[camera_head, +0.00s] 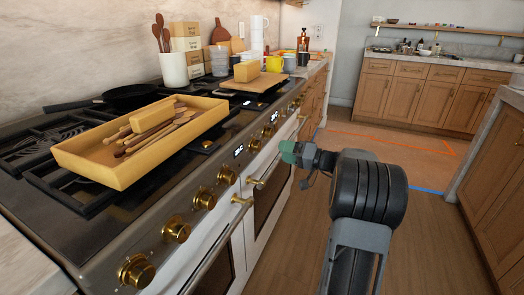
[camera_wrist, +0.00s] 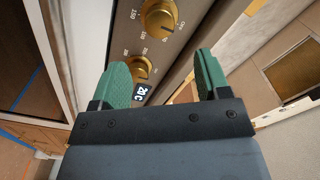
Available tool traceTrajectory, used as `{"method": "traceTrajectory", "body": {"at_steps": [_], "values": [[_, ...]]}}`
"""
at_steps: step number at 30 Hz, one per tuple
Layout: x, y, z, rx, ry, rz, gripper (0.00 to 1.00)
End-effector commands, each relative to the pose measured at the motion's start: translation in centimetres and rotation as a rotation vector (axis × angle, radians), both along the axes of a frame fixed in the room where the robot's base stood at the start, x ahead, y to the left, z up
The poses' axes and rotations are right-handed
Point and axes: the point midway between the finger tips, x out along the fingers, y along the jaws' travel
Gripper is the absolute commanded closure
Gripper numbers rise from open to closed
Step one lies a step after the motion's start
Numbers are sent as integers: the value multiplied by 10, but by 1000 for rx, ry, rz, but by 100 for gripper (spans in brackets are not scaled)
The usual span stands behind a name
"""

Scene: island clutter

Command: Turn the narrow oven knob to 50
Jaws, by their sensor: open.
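The stove front (camera_head: 190,215) carries a row of gold knobs. In the wrist view, one gold knob (camera_wrist: 160,18) has a dial with an OFF mark and numbers around it. A second gold knob (camera_wrist: 140,68) with numbers is beside a small lit display (camera_wrist: 141,92); its digits are hard to read. I cannot tell for sure which one is the narrow oven knob. My gripper (camera_wrist: 163,72) has green fingers, open and empty. The second knob shows between the fingers, closer to the left one. In the head view my gripper (camera_head: 289,152) is just off the stove front, near the middle knobs (camera_head: 266,131).
Gold oven door handles (camera_head: 242,200) stick out below the knobs. A yellow tray (camera_head: 100,165) of wooden utensils sits on the cooktop, near a black pan (camera_head: 128,94). A wooden island (camera_head: 492,165) stands to the right. The floor (camera_head: 285,250) between is clear.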

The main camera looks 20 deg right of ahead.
Motion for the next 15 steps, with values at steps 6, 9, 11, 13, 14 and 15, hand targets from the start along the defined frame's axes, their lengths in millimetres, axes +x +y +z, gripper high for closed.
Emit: {"method": "traceTrajectory", "body": {"at_steps": [6, 9, 11, 13, 14, 15], "values": [[31, 30, -2, -1, 1, 3, 31], [43, 40, -2, 0, 2, 2, 31], [49, 46, -1, 0, 2, 4, 31], [55, 51, -1, 0, 3, 1, 31], [57, 53, -1, 1, 3, 1, 31], [59, 55, -1, 1, 3, 2, 31]]}}
